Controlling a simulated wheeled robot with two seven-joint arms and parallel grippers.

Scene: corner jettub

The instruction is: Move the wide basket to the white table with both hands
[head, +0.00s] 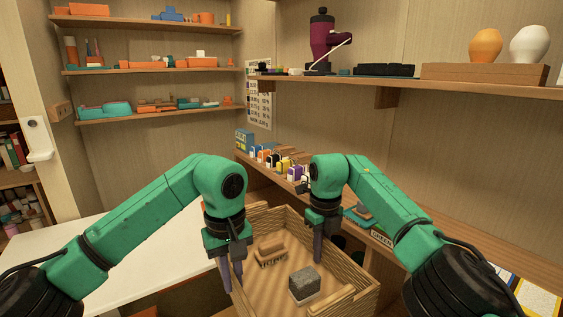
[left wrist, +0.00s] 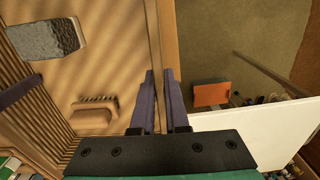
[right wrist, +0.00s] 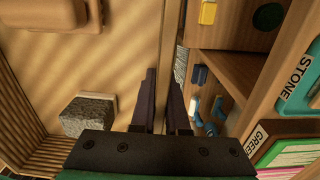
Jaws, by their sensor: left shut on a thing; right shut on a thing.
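The wide wooden basket (head: 350,303) with ribbed walls is in the lower middle of the head view. A brush (head: 270,252) and a grey stone-like block (head: 305,286) lie inside it. My left gripper (head: 232,276) is shut on its left wall, which shows between the fingers in the left wrist view (left wrist: 167,45). My right gripper (head: 318,248) is shut on the opposite wall, also seen in the right wrist view (right wrist: 172,45). The white table (head: 125,255) is left of the basket; its edge also shows in the left wrist view (left wrist: 265,140). What is under the basket is hidden.
A wooden shelf with small bottles (head: 270,158) and boxes runs close behind and right of the basket. An upper shelf (head: 400,84) is above. An orange object (left wrist: 211,95) is low beside the table. The visible white tabletop is clear.

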